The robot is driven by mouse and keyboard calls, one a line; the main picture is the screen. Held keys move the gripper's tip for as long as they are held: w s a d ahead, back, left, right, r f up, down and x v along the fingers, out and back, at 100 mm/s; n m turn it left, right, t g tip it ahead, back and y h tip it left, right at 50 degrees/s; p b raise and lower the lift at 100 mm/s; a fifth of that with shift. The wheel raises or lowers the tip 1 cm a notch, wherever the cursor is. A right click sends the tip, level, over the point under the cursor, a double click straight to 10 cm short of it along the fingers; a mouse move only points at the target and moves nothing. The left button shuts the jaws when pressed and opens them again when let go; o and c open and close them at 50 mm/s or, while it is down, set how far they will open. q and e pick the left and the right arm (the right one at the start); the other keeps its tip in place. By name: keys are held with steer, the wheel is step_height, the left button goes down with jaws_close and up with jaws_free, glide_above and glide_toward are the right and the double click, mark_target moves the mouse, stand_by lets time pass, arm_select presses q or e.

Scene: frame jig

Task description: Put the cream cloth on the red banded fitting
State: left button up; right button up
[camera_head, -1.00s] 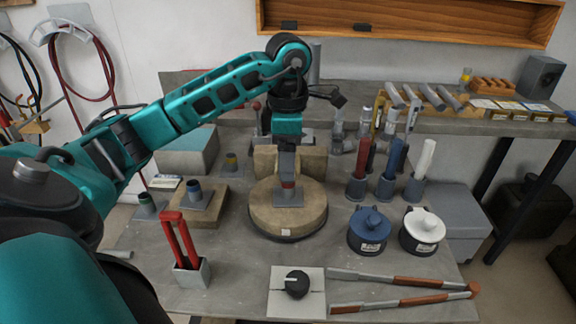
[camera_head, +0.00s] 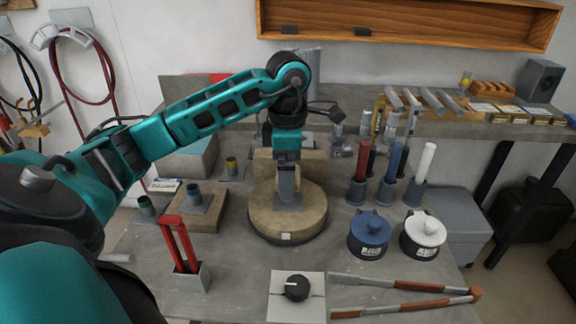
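My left gripper (camera_head: 288,188) points straight down over the round tan stand (camera_head: 262,222), at a grey square-based fitting (camera_head: 291,204) on its top. The fingers cover most of this fitting, and no red band shows on it now. I cannot tell whether the fingers are shut on it. Fittings with a blue top (camera_head: 193,187), a yellow top (camera_head: 231,163) and a green top (camera_head: 147,205) stand to the left. I cannot make out the cream cloth. My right gripper is not in view.
A red-handled tool (camera_head: 178,240) stands in a grey holder at front left. A blue lidded pot (camera_head: 369,235) and a white lidded pot (camera_head: 423,235) stand right of the stand. A knob plate (camera_head: 283,308) and long-handled tool (camera_head: 400,280) lie in front.

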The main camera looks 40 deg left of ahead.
arm_select(q)
steer(key=shift+r, duration=0.25)
step_height(320, 180, up, 12)
steer(key=p, duration=0.3)
steer(key=shift+f, duration=0.1)
stand_by(0.4)
